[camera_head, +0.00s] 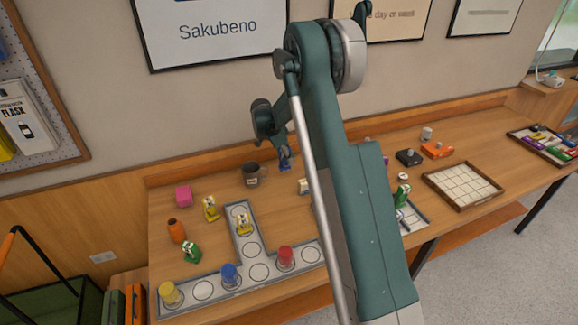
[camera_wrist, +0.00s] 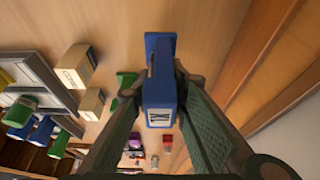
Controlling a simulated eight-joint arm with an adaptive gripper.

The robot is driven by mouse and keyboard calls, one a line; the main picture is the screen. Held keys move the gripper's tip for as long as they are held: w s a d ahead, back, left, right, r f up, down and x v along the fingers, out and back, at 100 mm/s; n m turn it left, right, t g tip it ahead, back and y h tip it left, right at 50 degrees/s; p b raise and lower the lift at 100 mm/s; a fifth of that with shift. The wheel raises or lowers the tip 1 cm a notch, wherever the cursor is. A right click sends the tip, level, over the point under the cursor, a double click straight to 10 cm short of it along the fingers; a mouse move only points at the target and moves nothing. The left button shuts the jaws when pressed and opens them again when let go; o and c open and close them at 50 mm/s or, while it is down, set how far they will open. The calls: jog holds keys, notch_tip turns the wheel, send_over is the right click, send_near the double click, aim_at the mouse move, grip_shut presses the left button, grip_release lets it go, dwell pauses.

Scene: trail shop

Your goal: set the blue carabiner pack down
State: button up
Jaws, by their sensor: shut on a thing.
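The blue carabiner pack (camera_head: 285,163) is in my gripper (camera_head: 281,146) over the back part of the wooden table, just right of a dark mug. In the wrist view the blue pack (camera_wrist: 160,75) has a blue body with a white printed label facing the camera. My gripper (camera_wrist: 158,92) has its two fingers closed on either side of it. I cannot tell whether the pack's far end touches the table.
A dark mug (camera_head: 250,175) stands close left of the pack. A pale box (camera_head: 304,187) is in front. A grey T-shaped tray (camera_head: 259,271) carries yellow, blue and red pieces. A wooden grid tray (camera_head: 437,182) lies to the right. Bare tabletop shows around the pack.

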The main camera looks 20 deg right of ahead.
jog(key=shift+f, duration=1.8)
jog(key=shift+f+b, duration=0.15)
jog(key=shift+b, duration=0.15)
jog(key=o, duration=0.9)
jog(key=p+v, duration=0.1)
jog(key=v, duration=1.1)
jog(key=shift+a+r, duration=0.1)
jog(key=shift+r, duration=0.15)
